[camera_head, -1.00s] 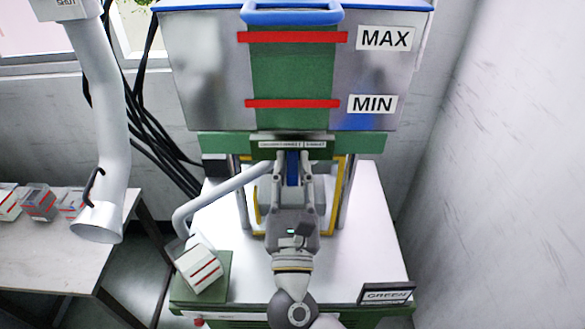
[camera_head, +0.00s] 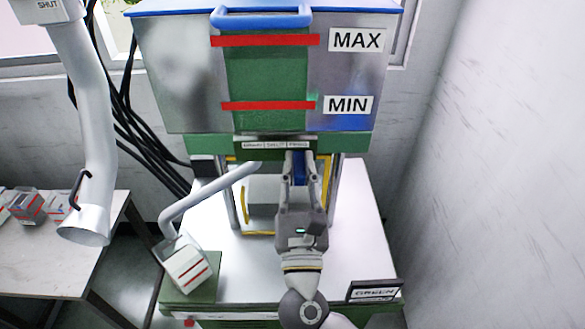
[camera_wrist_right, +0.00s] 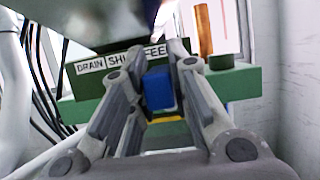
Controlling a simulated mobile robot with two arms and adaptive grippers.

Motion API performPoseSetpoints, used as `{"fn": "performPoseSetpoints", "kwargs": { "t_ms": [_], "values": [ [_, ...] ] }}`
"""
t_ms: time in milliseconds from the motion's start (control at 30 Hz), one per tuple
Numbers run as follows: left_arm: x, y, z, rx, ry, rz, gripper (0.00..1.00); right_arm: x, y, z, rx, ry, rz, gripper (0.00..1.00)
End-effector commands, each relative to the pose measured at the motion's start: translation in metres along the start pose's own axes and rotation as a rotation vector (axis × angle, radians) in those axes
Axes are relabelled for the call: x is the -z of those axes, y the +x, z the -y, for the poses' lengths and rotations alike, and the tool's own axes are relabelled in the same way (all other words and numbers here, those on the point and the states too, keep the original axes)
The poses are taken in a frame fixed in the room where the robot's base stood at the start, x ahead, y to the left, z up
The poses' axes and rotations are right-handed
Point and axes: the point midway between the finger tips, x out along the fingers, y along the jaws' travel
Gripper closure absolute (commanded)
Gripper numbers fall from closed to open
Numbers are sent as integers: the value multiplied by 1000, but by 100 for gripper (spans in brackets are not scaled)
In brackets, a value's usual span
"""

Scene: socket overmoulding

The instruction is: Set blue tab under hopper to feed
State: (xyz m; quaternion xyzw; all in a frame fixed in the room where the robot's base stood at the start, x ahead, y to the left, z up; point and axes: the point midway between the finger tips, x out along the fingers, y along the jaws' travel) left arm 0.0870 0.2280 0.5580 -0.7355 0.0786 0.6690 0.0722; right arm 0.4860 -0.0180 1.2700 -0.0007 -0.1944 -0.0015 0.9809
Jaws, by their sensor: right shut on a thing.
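The blue tab (camera_head: 299,168) hangs under the hopper (camera_head: 266,75), below the right end of the label strip (camera_head: 275,145). In the wrist view the strip (camera_wrist_right: 104,63) reads DRAIN, SHUT and FEED, partly hidden by my fingers. My right gripper (camera_head: 299,162) is shut on the tab, one finger on each side. The wrist view also shows the blue tab (camera_wrist_right: 159,90) between the fingers, near the FEED end. The tab's upper part is hidden from the wrist camera. My left gripper is not in view.
A yellow frame (camera_head: 246,205) stands behind. A GREEN sign (camera_head: 374,292) is at the front right. The white machine top (camera_head: 350,240) is clear to the right.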

Motion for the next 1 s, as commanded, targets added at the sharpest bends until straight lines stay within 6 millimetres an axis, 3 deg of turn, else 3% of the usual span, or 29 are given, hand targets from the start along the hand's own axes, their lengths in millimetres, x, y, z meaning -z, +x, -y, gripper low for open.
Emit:
{"fn": "performPoseSetpoints", "kwargs": {
  "t_ms": [200,567,667,1000],
  "values": [
    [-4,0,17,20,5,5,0,0,0,0,1,-4,2,61],
    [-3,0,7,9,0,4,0,0,-5,-1,-4,-3,0,61],
    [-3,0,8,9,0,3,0,1,-17,-1,-4,-4,-2,61],
    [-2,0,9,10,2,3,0,1,-87,2,-3,-3,-3,61]
  ]
}}
